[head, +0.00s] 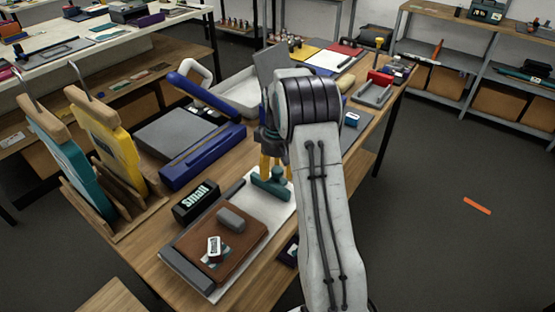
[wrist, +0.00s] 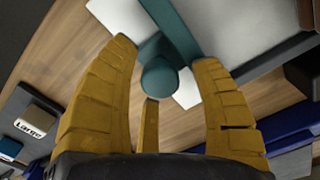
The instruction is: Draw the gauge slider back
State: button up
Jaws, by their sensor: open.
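The gauge slider appears to be the teal bar with a round knob (head: 268,187), lying across the edge of a white plate (head: 283,203) on the workbench. A gap shows on each side of the knob, wider on the right. In the head view my gripper (head: 276,168) points down over the slider, its fingers open and partly hidden by my arm. I cannot tell how deep the fingers reach around the knob.
A brown pad with a grey block (head: 231,219) and a black "Small" box (head: 195,203) are in front and left. A blue-armed trimmer (head: 203,156) stands behind left. Teal and yellow panels (head: 112,138) stand in a wooden rack. Open floor (head: 430,250) lies right.

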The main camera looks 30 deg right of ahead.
notch_tip(320, 180, up, 12)
jog(key=shift+f, duration=0.2)
dwell(0.4)
dwell(0.5)
jog(key=m, duration=0.3)
send_over(278, 173)
notch_tip(278, 173, down, 5)
jog(key=shift+f, duration=0.15)
jog(key=s+a+r, duration=0.2)
jog(key=s+a, duration=0.5)
jog(key=s, duration=0.5)
jog(key=s+a+r, duration=0.2)
jog(key=s+a, duration=0.4)
jog(key=s, duration=0.5)
jog(key=s+a+r+n+t, duration=0.2)
jog(key=a+r+n+t, duration=0.1)
jog(key=a+r+t, duration=0.1)
jog(key=shift+s+r, duration=0.2)
jog(key=shift+r, duration=0.2)
